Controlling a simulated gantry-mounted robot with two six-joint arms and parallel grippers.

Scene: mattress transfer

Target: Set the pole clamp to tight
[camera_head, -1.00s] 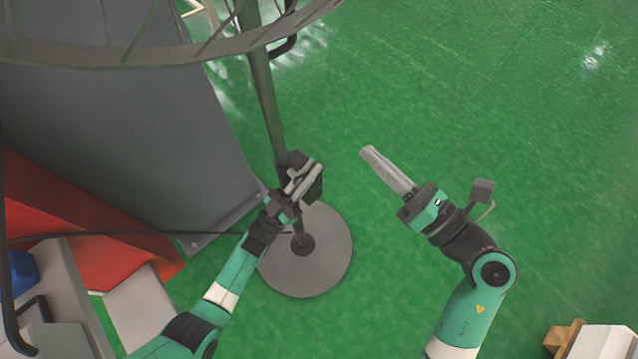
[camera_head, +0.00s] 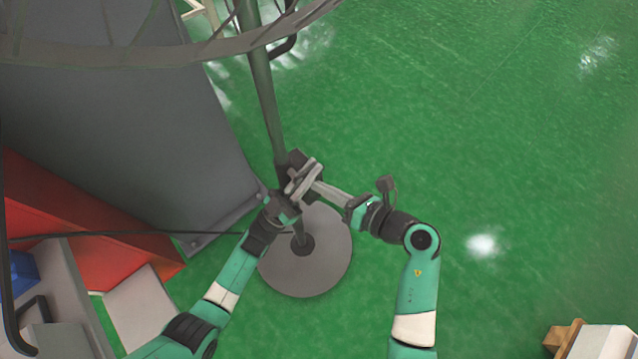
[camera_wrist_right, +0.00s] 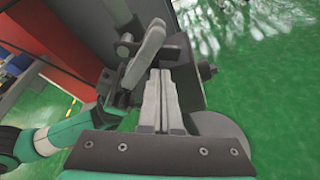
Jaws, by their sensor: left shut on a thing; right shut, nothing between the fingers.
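The dark pole clamp (camera_head: 296,160) sits on the upright grey pole (camera_head: 266,105), above its round grey base (camera_head: 320,273). In the right wrist view the clamp (camera_wrist_right: 188,68) is a dark block with a knob at its right side. My left gripper (camera_head: 304,180) is shut on the clamp, and its fingers hide much of it; it also shows in the right wrist view (camera_wrist_right: 146,52). My right gripper (camera_head: 318,187) is shut and empty, with its fingertips close to the clamp and the left fingers. In its own view the fingers (camera_wrist_right: 160,88) point at the clamp; contact is unclear.
A large grey panel (camera_head: 120,135) and a red block (camera_head: 80,215) stand at the left. A curved grey frame (camera_head: 150,52) crosses the top left. A thin dark cable runs behind my left arm.

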